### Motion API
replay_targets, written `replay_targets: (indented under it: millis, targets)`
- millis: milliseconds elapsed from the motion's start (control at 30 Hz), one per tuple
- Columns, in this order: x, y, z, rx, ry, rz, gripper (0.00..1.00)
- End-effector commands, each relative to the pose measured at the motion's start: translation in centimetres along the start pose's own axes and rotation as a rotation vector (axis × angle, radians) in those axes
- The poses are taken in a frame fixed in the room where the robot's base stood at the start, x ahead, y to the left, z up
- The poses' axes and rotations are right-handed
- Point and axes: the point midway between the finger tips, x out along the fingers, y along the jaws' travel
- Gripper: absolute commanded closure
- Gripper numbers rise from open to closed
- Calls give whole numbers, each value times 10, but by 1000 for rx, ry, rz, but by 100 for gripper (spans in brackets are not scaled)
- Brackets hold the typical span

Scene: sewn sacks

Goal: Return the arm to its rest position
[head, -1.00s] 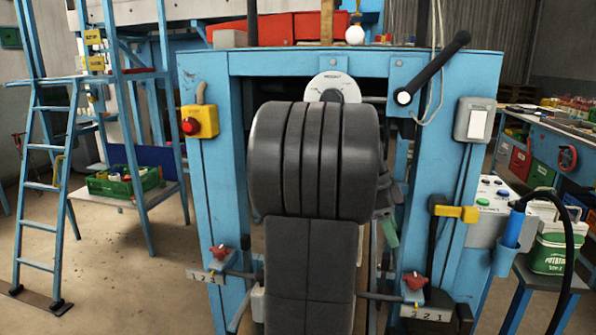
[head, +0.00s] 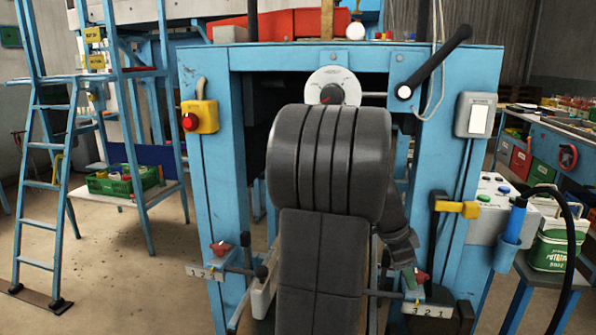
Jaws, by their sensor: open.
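My arm, dark grey, stands in front of the blue machine frame (head: 215,150) in the head view and covers much of its middle. My gripper (head: 408,278) shows only in part behind the arm's right side, with a green tip pointing down close to the right red knob. It is open, and I see nothing held in it. Most of the gripper is hidden by my own arm.
A dial (head: 335,86) sits above my arm, with a black lever (head: 435,65) to its right. A red stop button (head: 190,122) is on the left post. Red knobs and number plates (head: 428,311) stand low on both sides. A blue ladder (head: 45,200) stands left on open floor.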

Motion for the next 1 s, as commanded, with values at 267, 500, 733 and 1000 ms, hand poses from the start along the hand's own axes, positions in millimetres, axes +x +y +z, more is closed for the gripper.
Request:
replay_targets:
  millis: [267, 500, 733, 1000]
  targets:
    - [-3, 8, -2, -221, -1, -91, 50]
    - [-4, 13, -5, -398, -2, -163, 50]
    - [-2, 16, -6, -539, -3, -220, 50]
    - [-2, 19, -8, -661, -4, -271, 50]
